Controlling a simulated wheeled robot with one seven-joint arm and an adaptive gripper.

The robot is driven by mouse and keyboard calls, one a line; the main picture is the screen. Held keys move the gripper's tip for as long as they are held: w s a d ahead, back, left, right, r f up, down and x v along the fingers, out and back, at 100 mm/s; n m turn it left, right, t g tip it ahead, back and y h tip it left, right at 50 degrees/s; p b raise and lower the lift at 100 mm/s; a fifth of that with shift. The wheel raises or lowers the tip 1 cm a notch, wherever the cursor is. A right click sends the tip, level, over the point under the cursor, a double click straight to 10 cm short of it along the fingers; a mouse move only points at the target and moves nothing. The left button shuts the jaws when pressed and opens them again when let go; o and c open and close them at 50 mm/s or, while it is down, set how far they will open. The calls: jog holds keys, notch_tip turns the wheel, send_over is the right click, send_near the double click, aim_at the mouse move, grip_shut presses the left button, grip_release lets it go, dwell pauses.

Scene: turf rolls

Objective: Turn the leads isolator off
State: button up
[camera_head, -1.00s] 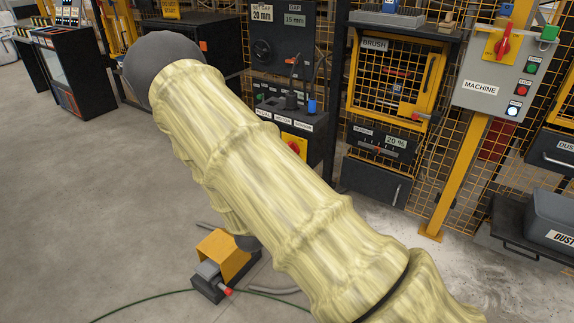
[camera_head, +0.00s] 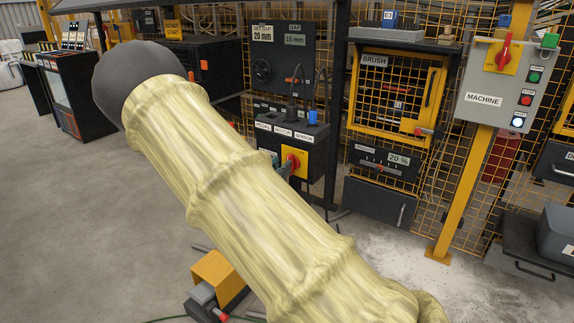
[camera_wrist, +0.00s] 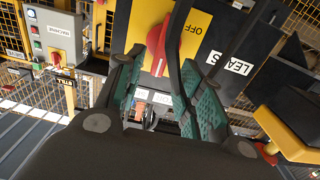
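The leads isolator, a yellow plate with a red handle (camera_head: 293,161), is on the front of the black cabinet below the plug sockets. In the wrist view the red handle (camera_wrist: 157,50) lies between my fingers in the picture, near "OFF" on the yellow plate and the "LEADS" label (camera_wrist: 238,67). My gripper (camera_wrist: 158,88) is open, its green-padded fingers apart. I cannot tell whether they touch the handle. In the head view the gripper (camera_head: 284,170) shows just left of the isolator, mostly hidden by my sleeved arm.
A grey machine box (camera_head: 497,85) with its own red handle (camera_head: 505,50) is at the right. Plugs with cables stand above the isolator. The brush cage (camera_head: 398,85) is to its right. A yellow foot pedal (camera_head: 218,277) is on the floor. Open floor lies at the left.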

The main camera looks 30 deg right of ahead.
jog(key=shift+x, duration=2.4)
grip_shut()
